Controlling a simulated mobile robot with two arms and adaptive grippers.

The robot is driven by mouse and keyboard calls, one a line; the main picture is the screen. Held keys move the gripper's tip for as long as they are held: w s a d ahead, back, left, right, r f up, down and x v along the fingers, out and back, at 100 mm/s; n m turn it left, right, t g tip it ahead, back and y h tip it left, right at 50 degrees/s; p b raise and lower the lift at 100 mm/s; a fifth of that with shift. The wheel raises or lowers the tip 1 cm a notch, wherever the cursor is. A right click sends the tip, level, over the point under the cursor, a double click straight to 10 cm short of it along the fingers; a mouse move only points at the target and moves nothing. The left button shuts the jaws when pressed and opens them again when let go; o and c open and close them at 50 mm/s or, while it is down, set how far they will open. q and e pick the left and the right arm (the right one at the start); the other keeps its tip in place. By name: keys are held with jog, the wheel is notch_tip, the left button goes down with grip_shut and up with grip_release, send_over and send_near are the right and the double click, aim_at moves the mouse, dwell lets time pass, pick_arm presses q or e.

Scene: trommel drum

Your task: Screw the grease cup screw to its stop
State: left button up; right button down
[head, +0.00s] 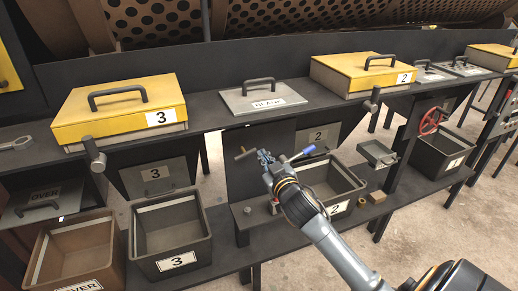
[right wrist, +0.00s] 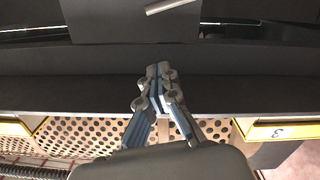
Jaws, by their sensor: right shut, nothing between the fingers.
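My right gripper (head: 262,155) reaches in from the lower right, in front of the dark panel below the middle of the upper shelf. In the right wrist view the fingers (right wrist: 157,72) are closed together with nothing between them. A small grey bar on a stem (head: 245,154), which may be the grease cup screw, shows just left of the fingertips, apart from them as far as I can tell. A pale bar (right wrist: 168,6) at the top of the right wrist view may be the same part. Its thread and seat cannot be made out. My left gripper is not in view.
A blue-ended handle (head: 304,152) is close right of the gripper. Open bins marked 3 (head: 135,232) and 2 (head: 357,187) stand on the lower shelf. A small round grey part (head: 248,210) and a brass block (head: 377,197) lie there. A yellow cover (head: 70,125) is above left.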

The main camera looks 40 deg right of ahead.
aim_at(244, 151)
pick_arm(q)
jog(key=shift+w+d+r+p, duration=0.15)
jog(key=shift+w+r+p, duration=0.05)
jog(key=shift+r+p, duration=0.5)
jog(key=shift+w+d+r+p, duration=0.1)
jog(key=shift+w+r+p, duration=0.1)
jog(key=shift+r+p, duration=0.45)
pick_arm(e)
jog(key=w+d+f, duration=0.3)
jog(key=w+f, duration=0.1)
jog(key=w, duration=0.5)
jog(key=shift+w+d, duration=0.15)
jog(key=shift+d, duration=0.1)
jog(key=shift+f, duration=0.1)
